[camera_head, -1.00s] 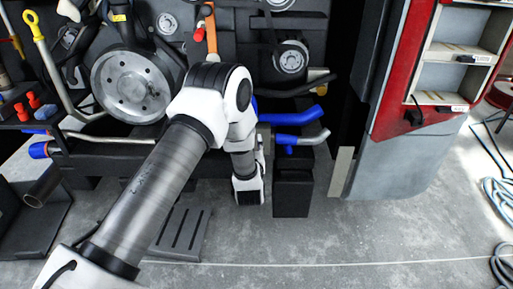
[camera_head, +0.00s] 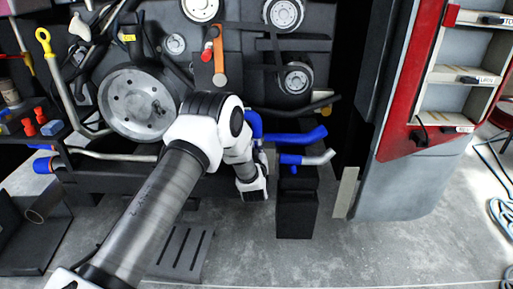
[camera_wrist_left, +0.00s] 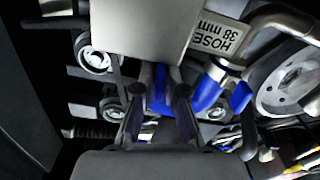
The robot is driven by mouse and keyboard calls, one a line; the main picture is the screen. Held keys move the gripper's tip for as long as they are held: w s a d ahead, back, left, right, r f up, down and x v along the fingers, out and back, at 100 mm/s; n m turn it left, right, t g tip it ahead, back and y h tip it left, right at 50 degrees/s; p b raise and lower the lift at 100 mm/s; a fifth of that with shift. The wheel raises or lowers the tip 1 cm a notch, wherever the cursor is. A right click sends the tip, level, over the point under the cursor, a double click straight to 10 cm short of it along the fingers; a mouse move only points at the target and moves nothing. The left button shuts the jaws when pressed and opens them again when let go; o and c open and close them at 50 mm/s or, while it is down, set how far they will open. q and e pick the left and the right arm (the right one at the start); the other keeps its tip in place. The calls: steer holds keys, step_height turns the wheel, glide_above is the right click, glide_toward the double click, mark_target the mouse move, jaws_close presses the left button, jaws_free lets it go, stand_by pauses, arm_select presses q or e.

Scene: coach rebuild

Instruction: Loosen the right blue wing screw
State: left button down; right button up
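Blue hose pieces (camera_head: 310,135) sit low at the right of the engine wall, with a shorter blue and grey hose (camera_head: 318,157) just below. A blue hose with a grey end (camera_wrist_left: 208,88) is right of the fingers.
A black box-like post (camera_head: 297,213) stands below the hoses. A grey and red cabinet (camera_head: 410,170) is at the right. A plate marked "HOSE 38 mm" (camera_wrist_left: 215,36) is close to the fingers. A large round disc (camera_head: 125,105) is at the left.

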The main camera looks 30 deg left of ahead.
arm_select(q)
steer(key=shift+n, duration=0.4)
steer(key=n+b, duration=0.2)
steer(key=shift+f+n, duration=0.15)
steer(key=shift+n, duration=0.15)
steer(key=n+b, duration=0.2)
steer(key=n, duration=0.2)
steer(key=shift+n, duration=0.3)
steer(key=n+b, duration=0.3)
steer(key=n, duration=0.1)
steer(key=shift+f, duration=0.1)
steer(key=n+b, duration=0.3)
steer(key=n, duration=0.1)
steer(key=n+b, duration=1.4)
steer(key=b, duration=0.2)
steer(key=shift+f+b, duration=0.15)
steer(key=shift+b, duration=0.15)
steer(key=shift+r+n+b, duration=0.2)
steer(key=shift+n+b, duration=0.9)
steer(key=shift+r, duration=0.1)
